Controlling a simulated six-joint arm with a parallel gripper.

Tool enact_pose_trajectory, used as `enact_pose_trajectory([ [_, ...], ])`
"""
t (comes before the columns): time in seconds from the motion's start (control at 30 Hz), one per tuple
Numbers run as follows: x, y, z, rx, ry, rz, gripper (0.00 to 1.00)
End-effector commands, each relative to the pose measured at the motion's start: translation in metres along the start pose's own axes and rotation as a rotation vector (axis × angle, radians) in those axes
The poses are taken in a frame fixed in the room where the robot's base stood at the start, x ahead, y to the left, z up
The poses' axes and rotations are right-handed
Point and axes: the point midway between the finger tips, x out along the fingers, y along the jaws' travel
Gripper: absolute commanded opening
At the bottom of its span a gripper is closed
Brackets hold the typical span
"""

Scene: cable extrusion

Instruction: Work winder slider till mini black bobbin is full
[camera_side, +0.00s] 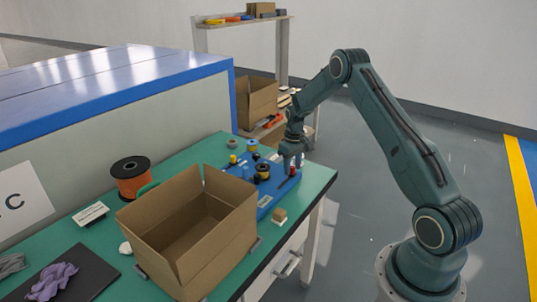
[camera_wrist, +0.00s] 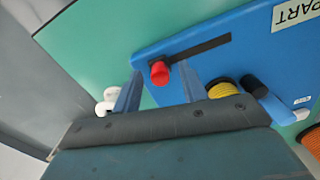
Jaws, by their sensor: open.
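The blue winder board (camera_side: 265,208) lies on the green bench; it also shows in the wrist view (camera_wrist: 150,48). Its slider has a red knob (camera_wrist: 159,72) at one end of a dark slot (camera_wrist: 205,47). My gripper (camera_wrist: 160,69) is open, with one finger on each side of the red knob; contact cannot be told. In the side view my gripper (camera_side: 290,164) is low over the board's right end. A small black bobbin with yellow winding (camera_side: 263,170) stands on the board; in the wrist view the yellow winding (camera_wrist: 236,97) is partly hidden by my gripper.
An open cardboard box (camera_side: 190,235) stands in front of the board. A black spool with orange cable (camera_side: 131,178) stands at the back left. Small spools (camera_side: 252,145) stand behind the board.

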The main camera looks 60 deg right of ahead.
Motion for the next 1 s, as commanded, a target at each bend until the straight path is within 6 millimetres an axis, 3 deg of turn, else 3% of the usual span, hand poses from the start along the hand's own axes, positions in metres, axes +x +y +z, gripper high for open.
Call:
enact_pose_trajectory([
  [0.2,0.000,0.000,0.000,0.000,0.000,0.000,0.40],
  [0.4,0.000,0.000,0.000,0.000,0.000,0.000,0.01],
  [0.73,-0.001,-0.009,0.001,-0.003,0.000,0.000,0.00],
  [1.0,-0.001,-0.056,0.010,-0.007,0.000,-0.001,0.00],
])
